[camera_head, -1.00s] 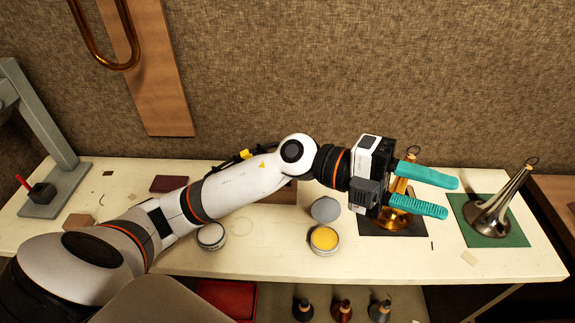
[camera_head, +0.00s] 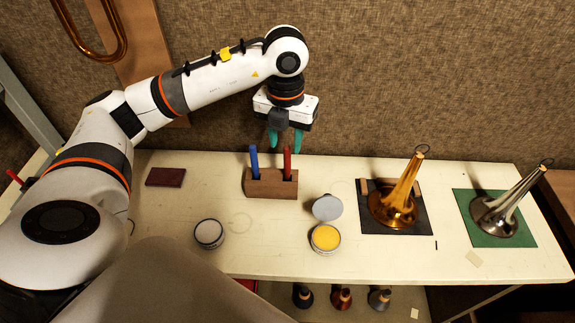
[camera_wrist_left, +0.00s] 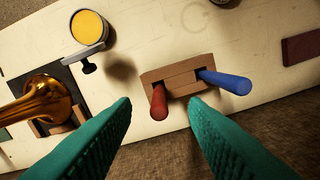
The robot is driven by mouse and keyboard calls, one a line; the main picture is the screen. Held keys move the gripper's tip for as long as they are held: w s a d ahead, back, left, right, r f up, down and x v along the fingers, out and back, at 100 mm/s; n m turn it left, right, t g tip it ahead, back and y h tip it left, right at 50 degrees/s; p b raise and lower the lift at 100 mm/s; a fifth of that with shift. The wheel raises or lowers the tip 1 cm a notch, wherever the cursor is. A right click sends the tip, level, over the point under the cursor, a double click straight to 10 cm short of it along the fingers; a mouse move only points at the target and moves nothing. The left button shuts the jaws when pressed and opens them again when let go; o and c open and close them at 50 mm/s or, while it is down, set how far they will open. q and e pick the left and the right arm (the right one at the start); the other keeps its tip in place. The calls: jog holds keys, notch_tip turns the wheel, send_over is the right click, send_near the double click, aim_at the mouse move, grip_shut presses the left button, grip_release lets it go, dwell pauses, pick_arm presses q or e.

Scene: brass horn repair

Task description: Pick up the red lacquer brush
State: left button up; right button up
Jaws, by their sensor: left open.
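The red lacquer brush (camera_head: 287,163) stands upright in the right slot of a wooden block (camera_head: 262,188) on the bench. In the left wrist view the red brush (camera_wrist_left: 158,103) points up toward the camera, between the two fingers in the picture. A blue brush (camera_head: 254,162) stands in the block's left slot and also shows in the left wrist view (camera_wrist_left: 228,82). My left gripper (camera_head: 285,146) is open and empty, its teal fingers pointing down just above and behind the brushes. My right gripper is in neither current view.
A brass horn bell (camera_head: 398,197) and a silver one (camera_head: 507,213) stand farther right. A round tin (camera_head: 209,234) and a dark red pad (camera_head: 166,177) are left. The textured wall is close behind.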

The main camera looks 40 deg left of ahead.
aim_at(286, 149)
pick_arm(q)
notch_tip(286, 149, down, 2)
jog(key=shift+w+f+p, duration=0.1)
jog(key=shift+f+p, duration=0.45)
jog(key=shift+f, duration=0.05)
jog(key=f, duration=0.1)
jog(key=f+p, duration=0.1)
jog(key=f, duration=0.1)
jog(key=shift+w+f+p, duration=0.25)
jog(key=shift+f+p, duration=0.05)
jog(key=shift+a+f, duration=0.1)
jog(key=shift+f, duration=0.35)
grip_shut()
